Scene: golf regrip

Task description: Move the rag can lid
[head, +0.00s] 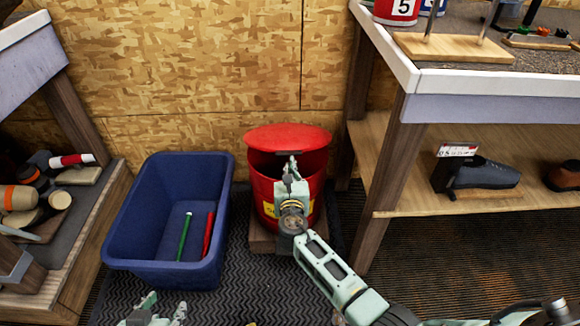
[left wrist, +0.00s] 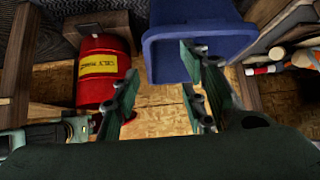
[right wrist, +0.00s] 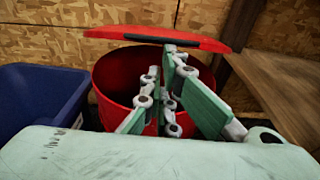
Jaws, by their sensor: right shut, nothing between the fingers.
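My left gripper (head: 160,308) is open and empty at the bottom of the head view. The can (left wrist: 104,72) also shows in the left wrist view.
A blue bin (head: 138,232) left of the can holds a green grip (head: 184,237) and a red grip (head: 208,235). A workbench with a lower shelf (head: 415,190) stands close on the right. Another shelf (head: 75,235) stands at the left. A plywood wall (head: 180,70) is behind.

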